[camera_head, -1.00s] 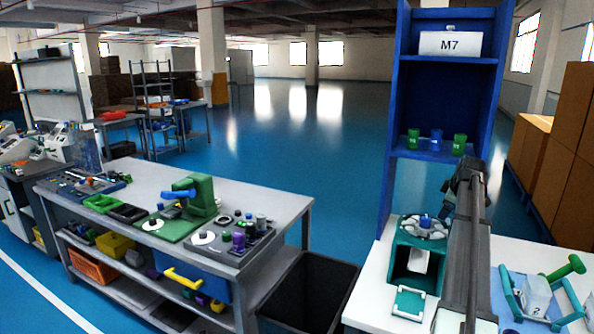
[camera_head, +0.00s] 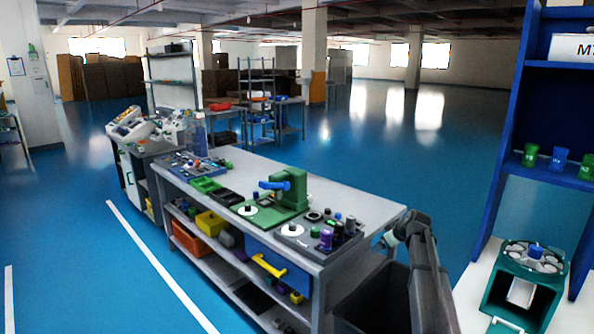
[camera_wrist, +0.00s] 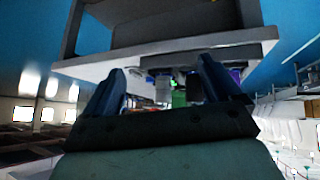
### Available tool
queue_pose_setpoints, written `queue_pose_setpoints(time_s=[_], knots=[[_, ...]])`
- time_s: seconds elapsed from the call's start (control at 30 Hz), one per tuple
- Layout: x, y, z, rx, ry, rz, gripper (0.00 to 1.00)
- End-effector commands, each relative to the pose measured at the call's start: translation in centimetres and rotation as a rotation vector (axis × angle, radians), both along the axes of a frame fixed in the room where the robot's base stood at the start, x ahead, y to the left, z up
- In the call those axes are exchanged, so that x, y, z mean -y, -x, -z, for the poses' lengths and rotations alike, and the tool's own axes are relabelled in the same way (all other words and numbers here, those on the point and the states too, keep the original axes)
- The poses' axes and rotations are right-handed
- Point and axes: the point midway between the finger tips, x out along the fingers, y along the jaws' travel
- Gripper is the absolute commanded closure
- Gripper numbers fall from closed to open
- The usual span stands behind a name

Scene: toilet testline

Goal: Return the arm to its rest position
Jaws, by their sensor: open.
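My arm (camera_head: 418,270) rises from the bottom edge in the head view, right of the long grey workbench (camera_head: 375,208). The fingers are too small to make out there. In the wrist view my gripper (camera_wrist: 166,88) has its two dark blue fingers spread apart with nothing between them. Beyond them the workbench (camera_wrist: 170,62) appears upside down, apart from the fingers as far as I can tell.
A green fixture with a blue handle (camera_head: 288,190) and several small parts stand on the bench. A teal machine (camera_head: 525,285) and blue shelf (camera_head: 508,130) are at right. Open blue floor (camera_head: 400,150) lies behind.

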Motion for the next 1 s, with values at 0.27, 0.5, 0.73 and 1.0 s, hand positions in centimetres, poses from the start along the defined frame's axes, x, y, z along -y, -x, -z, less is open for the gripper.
queue_pose_setpoints(time_s=[0.27, 0.5, 0.73, 1.0], knots=[[-13.2, 3.4, 10.7, -0.155, -0.151, 0.013, 0.09], [-16.9, 9.4, 20.2, -0.301, -0.157, 0.049, 0.09], [-19.2, 15.6, 27.7, -0.424, -0.137, 0.081, 0.09], [-21.5, 24.5, 35.7, -0.571, -0.098, 0.119, 0.09]])
